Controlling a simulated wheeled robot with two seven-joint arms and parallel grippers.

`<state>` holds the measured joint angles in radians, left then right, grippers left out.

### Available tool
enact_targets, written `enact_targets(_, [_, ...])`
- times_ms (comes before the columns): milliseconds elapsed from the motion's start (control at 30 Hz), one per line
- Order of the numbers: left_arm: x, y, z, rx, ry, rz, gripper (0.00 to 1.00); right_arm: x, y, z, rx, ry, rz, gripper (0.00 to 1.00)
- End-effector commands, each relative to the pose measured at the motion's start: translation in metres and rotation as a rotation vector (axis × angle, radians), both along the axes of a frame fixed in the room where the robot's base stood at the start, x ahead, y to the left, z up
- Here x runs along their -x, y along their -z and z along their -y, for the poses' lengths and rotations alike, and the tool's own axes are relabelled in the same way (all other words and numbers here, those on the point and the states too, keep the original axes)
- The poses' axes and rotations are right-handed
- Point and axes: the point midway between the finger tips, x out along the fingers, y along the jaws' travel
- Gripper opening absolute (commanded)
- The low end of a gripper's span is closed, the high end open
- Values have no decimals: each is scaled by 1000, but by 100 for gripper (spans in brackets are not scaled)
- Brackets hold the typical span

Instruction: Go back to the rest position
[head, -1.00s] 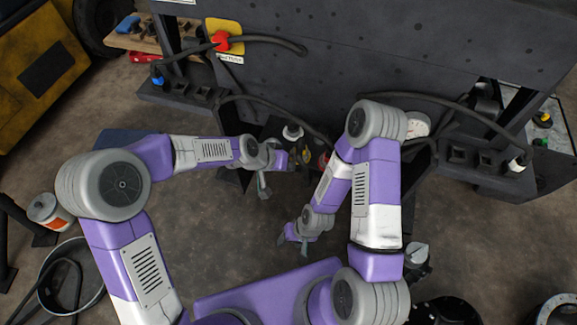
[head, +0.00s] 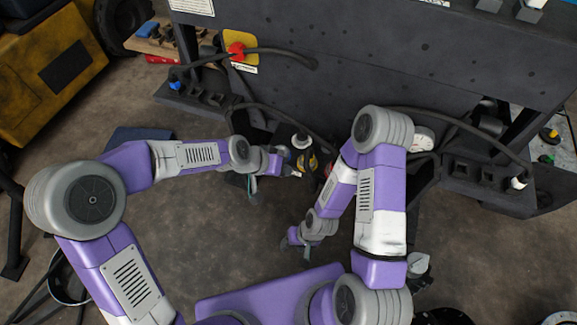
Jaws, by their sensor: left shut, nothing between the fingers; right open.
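My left gripper (head: 294,173) is shut and holds nothing. It points right, close to a dark bottle-like part with a yellow label (head: 313,162) at the foot of the forklift; whether they touch I cannot tell. My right gripper (head: 288,241) is open and empty over the bare floor, lower in the picture. Its fingers are small and partly hidden by the wrist. Both arms are bent in front of my purple base (head: 270,290). The dark forklift frame (head: 400,60) stands across the top of the head view.
A red knob on a yellow plate (head: 237,49) and black cables sit on the frame. A round gauge (head: 423,139) is right of my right arm's elbow. A yellow machine (head: 45,70) stands at the upper left. The floor (head: 225,240) between my arms is clear.

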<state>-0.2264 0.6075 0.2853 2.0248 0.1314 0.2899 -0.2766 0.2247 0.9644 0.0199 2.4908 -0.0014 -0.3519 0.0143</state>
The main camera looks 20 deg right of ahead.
Motion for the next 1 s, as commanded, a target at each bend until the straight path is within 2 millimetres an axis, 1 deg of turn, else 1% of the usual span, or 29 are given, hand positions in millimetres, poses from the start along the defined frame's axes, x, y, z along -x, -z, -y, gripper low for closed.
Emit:
enact_targets(33, [2,-7,-3,-1,0,-1,0,0,-5,0,0,0,0,54])
enact_targets(200, [5,-15,-8,-1,5,-1,0,0,-8,0,0,0,0,54])
enact_targets(767, [5,-15,-8,-1,5,-2,0,0,-8,0,0,0,0,54])
enact_targets(867, [5,-5,-14,-7,-14,-17,0,0,-8,0,0,0,0,54])
enact_targets(967, [5,27,-35,-28,-84,-64,0,0,-8,0,0,0,0,54])
enact_targets(1000, [7,47,-48,-41,-128,-94,0,0,-8,0,0,0,0,54])
